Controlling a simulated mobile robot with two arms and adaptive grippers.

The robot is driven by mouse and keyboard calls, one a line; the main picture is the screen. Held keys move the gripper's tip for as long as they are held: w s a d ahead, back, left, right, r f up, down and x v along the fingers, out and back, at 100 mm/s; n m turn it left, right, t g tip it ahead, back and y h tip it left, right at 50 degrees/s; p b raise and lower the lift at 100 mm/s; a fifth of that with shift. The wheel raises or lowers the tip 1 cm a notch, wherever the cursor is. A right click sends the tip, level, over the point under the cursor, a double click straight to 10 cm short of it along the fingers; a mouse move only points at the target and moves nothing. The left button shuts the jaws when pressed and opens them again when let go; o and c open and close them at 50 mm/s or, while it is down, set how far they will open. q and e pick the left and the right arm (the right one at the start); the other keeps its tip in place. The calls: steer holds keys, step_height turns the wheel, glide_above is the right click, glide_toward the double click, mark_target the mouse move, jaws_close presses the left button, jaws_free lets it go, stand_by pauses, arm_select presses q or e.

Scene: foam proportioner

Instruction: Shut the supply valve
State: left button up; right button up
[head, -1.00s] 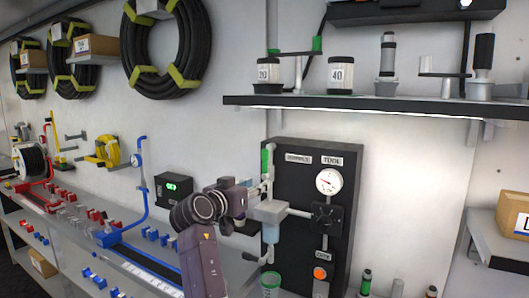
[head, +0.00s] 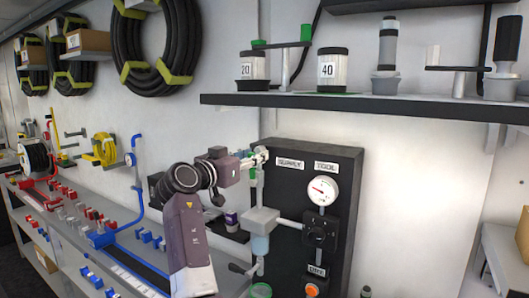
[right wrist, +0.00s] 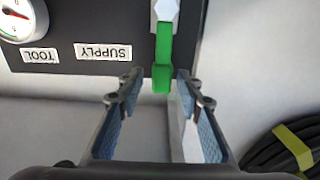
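The supply valve has a green lever handle (right wrist: 163,58) beside the SUPPLY label (right wrist: 103,51) on the dark panel (right wrist: 100,20). In the head view a small green part of the lever (head: 253,173) shows just below my right gripper (head: 260,156). The right wrist view is upside down. There my right gripper (right wrist: 160,84) is open, with one finger on each side of the lever's end. The end reaches to about between the fingertips, with visible gaps; I cannot tell if either finger touches it. My left gripper is out of view.
The panel also carries a gauge (head: 322,191), a black TOOL knob (head: 320,234) and an orange button (head: 311,290). A shelf (head: 380,106) with canisters overhangs the panel. A hose coil (right wrist: 290,150) hangs near the gripper in the wrist view.

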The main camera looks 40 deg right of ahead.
steer(key=shift+w, duration=0.1)
steer(key=shift+a+r, duration=0.1)
steer(key=c, duration=0.7)
jaws_close()
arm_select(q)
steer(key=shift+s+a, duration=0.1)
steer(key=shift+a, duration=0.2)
